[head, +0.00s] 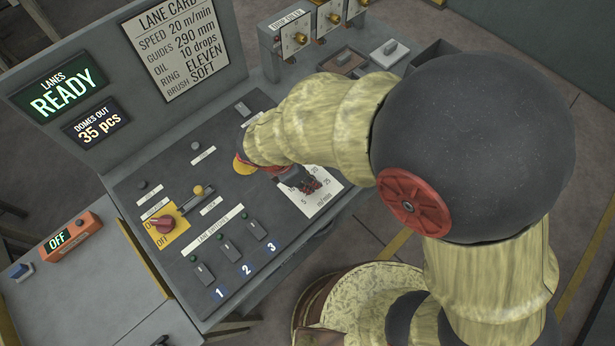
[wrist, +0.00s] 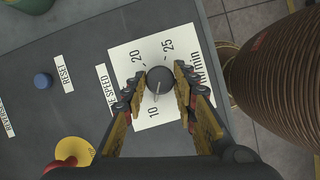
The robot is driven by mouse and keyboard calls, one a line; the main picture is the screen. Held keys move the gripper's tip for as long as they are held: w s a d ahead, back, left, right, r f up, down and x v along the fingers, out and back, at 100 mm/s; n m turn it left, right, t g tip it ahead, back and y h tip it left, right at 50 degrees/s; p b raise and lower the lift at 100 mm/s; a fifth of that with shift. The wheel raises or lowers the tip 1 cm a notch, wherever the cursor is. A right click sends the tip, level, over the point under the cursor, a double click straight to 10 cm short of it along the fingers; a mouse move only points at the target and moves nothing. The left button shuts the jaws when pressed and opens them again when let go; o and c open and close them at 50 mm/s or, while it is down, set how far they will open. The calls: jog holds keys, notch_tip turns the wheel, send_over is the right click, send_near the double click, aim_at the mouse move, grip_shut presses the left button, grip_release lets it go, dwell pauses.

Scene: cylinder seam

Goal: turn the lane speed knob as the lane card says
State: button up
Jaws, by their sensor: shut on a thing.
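The lane card (head: 181,45) reads speed 20 m/min, guides 290 mm, oil 10 drops, ring ELEVEN, brush SOFT. The lane speed knob (wrist: 159,79) is round and dark, on a white dial plate (wrist: 125,51) with 10, 20 and 25 legible in the wrist view. My gripper (wrist: 160,84) is shut on the knob, one finger on each side. A pale line on the knob seems to run toward the lower part, near the 10 side; its exact reading is unclear. In the head view my gripper (head: 306,183) hides the knob, and part of the dial plate (head: 322,203) shows.
The console carries a red knob (head: 163,223) on a yellow plate, a lever (head: 197,192) and lane buttons (head: 228,250). A blue button (wrist: 42,81) by the RESET label is left of the dial. Displays read LANES READY (head: 57,92) and 35 pcs (head: 97,122).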

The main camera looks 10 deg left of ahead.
jog(key=c, duration=0.3)
jog(key=shift+r+m+p, duration=0.1)
jog(key=shift+m+p, duration=0.2)
jog(key=shift+m, duration=0.1)
jog(key=m+g+p, duration=0.1)
jog(key=m+p, duration=0.1)
jog(key=shift+w+m+h, duration=0.15)
jog(key=shift+m+h, duration=0.15)
jog(key=shift+m, duration=0.1)
jog(key=m+g+p, duration=0.2)
jog(key=m, duration=0.2)
jog(key=shift+w+m+p, duration=0.1)
jog(key=shift+m+p, duration=0.2)
jog(key=shift+p, duration=0.1)
jog(key=m+g+p, duration=0.1)
jog(key=m, duration=0.2)
jog(key=shift+w+m+p, duration=0.1)
jog(key=shift+m+p, duration=0.2)
jog(key=m+g+y+p, duration=0.1)
jog(key=m, duration=0.2)
jog(key=m+g+p, duration=0.1)
jog(key=m, duration=0.2)
jog(key=shift+w+d+y, duration=0.1)
jog(key=shift+w+y, duration=0.05)
jog(key=shift+y, duration=0.25)
jog(key=m+y, duration=0.1)
jog(key=m, duration=0.2)
jog(key=m+g+y+p, duration=0.1)
jog(key=m, duration=0.2)
jog(key=shift+d, duration=0.1)
